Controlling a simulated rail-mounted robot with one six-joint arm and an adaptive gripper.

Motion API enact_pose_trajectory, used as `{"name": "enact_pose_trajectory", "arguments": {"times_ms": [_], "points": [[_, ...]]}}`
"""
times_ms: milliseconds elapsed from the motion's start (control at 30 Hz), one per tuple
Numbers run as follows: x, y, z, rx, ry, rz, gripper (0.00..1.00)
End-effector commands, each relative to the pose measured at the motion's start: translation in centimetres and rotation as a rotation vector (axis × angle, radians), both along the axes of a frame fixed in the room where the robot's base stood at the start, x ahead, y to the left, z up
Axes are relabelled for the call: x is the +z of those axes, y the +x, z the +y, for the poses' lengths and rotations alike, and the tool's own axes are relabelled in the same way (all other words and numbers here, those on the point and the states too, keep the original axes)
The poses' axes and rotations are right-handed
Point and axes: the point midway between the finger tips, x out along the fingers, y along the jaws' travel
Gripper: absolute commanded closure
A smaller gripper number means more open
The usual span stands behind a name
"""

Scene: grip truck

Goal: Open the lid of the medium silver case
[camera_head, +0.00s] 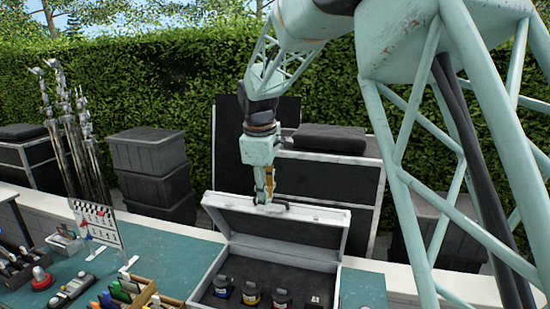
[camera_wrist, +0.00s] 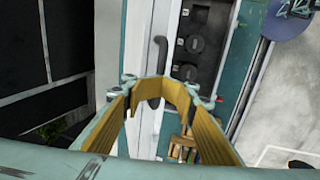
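The medium silver case (camera_head: 196,293) stands on the teal worktop with its lid (camera_head: 236,204) raised, the dark lining facing the head camera. My gripper (camera_head: 265,199) points down at the middle of the lid's upper edge, beside the dark handle. In the wrist view the handle (camera_wrist: 160,48) runs down to my gripper (camera_wrist: 160,92), whose yellow fingers overlap its lower end. Whether the fingers touch or clasp the handle is unclear. Several round dark items with coloured labels (camera_head: 251,294) sit in the case's base.
A clapperboard (camera_head: 97,222) stands left of the case, with a wooden box of coloured items (camera_head: 125,290) in front. Dark crates (camera_head: 150,165) stand behind the worktop. Bare teal surface (camera_head: 362,288) lies right of the case.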

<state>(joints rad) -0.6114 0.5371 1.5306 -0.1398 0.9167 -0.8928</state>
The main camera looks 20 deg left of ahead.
Motion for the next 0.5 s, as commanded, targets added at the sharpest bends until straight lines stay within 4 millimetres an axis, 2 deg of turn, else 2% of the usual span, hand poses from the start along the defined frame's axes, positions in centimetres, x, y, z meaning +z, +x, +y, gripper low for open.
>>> {"name": "enact_pose_trajectory", "arguments": {"times_ms": [500], "points": [[1.4, 1.7, 0.0, -0.001, 0.000, 0.000, 0.87]]}}
